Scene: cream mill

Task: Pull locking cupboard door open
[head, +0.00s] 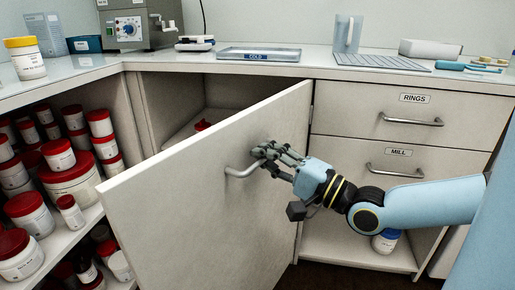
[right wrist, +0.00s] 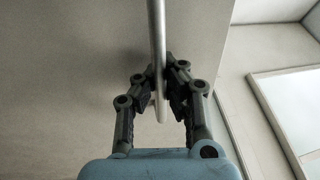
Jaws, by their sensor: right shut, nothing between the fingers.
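The pale cupboard door (head: 185,210) stands swung wide open in the head view, with its free edge out toward the left front. Its metal bar handle (head: 238,173) sits on the face toward me. My right gripper (head: 268,154) is at the right end of that handle, its fingers shut. In the right wrist view the handle bar (right wrist: 157,50) runs down in line with the fingers (right wrist: 163,90); I cannot tell whether they touch it. The lock is not visible. My left gripper is not in view.
Behind the door the cupboard interior (head: 235,95) shows, with a small red item (head: 203,125). Red-lidded jars (head: 70,170) fill the shelves at left. Drawers marked RINGS (head: 375,112) and MILL (head: 372,153) are shut at right. A tray (head: 258,53) lies on the counter.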

